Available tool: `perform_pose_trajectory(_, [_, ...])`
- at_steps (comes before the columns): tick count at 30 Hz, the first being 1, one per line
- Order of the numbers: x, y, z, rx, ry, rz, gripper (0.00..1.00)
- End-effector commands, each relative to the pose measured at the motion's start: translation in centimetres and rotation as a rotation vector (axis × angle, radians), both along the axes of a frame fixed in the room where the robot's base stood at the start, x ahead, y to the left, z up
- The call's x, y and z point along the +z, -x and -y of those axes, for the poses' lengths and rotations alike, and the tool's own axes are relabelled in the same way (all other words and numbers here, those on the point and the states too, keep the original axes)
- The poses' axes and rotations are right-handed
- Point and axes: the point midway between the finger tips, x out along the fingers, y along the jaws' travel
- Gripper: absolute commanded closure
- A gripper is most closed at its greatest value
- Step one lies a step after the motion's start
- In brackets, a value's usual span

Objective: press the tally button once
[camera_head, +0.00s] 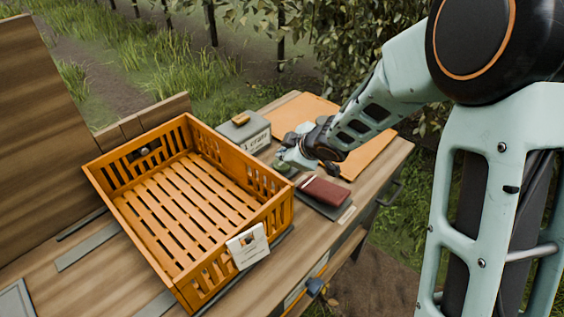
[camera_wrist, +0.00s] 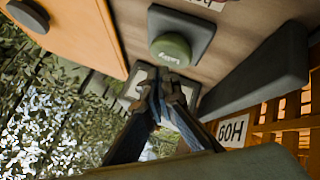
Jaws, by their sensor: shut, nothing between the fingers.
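The tally button is a round green cap (camera_wrist: 172,48) with a small light label, on a dark square base (camera_wrist: 200,34) in the wrist view. In the head view a small green part of the button (camera_head: 283,167) shows beside my gripper. My gripper (camera_wrist: 162,82) is shut and empty, its tips just below the cap in the wrist view. I cannot tell whether they touch the base. In the head view my gripper (camera_head: 290,157) is low over the table, between the grey labelled box and the dark red book, and hides part of the button.
An empty orange slatted crate (camera_head: 185,205) with a white tag stands to the left. The grey box (camera_head: 243,130) is behind the gripper, the dark red book (camera_head: 325,190) to its right. An orange board (camera_head: 300,115) lies at the back. Bare table (camera_head: 290,255) is in front.

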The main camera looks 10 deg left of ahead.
Motion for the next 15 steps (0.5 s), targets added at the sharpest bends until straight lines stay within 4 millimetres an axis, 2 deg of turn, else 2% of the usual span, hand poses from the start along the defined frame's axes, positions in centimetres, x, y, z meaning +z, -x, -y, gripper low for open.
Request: perform_pose_trajectory(15, [5.0,0.0,0.0,0.001,0.001,0.000,1.00])
